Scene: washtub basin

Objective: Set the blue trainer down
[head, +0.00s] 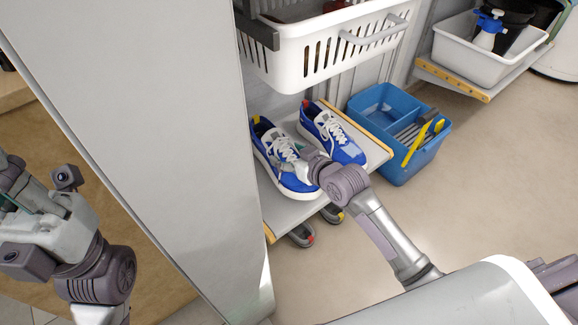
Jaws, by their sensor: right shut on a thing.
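Two blue-and-white trainers stand side by side on a grey low shelf (292,210). My left gripper (12,190) is at the left edge, partly cut off, away from the shoes.
A white slotted basket (290,58) hangs above the shelf. A blue caddy (392,160) with yellow-handled tools stands right of it. Darker shoes (302,235) show under the shelf. A tall grey panel (165,110) stands at left. A white tub (470,56) sits back right. Floor at right is clear.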

